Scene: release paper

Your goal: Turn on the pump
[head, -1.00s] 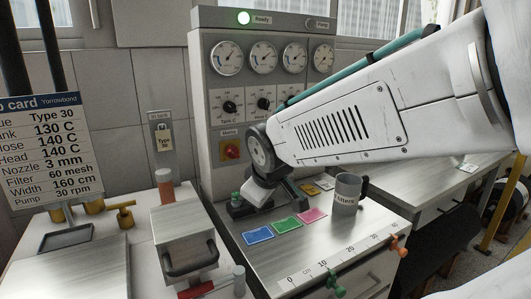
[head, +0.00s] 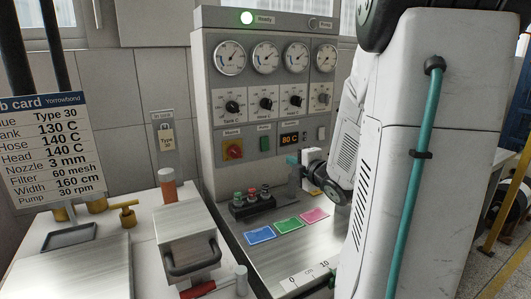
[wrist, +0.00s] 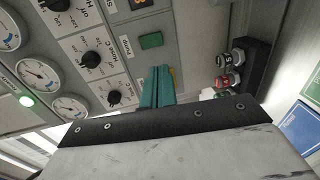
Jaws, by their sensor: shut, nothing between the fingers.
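The grey control cabinet (head: 220,110) stands at the centre of the head view. A small green button (head: 264,143) sits on its front between the red and yellow mains switch (head: 232,150) and a lit display (head: 290,139) reading 80 C. In the wrist view the green button (wrist: 151,40) shows with a label that seems to read Pump. The pump lamp (head: 322,24) at the cabinet's top right looks unlit. My gripper (head: 293,160) is shut and empty, below the display. Its teal fingers (wrist: 157,88) point toward the panel, apart from the button in the picture.
A dark rack of nozzles (head: 250,205) stands on the bench below the panel. Blue (head: 261,235), green (head: 289,225) and pink (head: 314,215) cards lie before it. A metal box with a handle (head: 188,245) is at left. The job card (head: 45,150) hangs far left.

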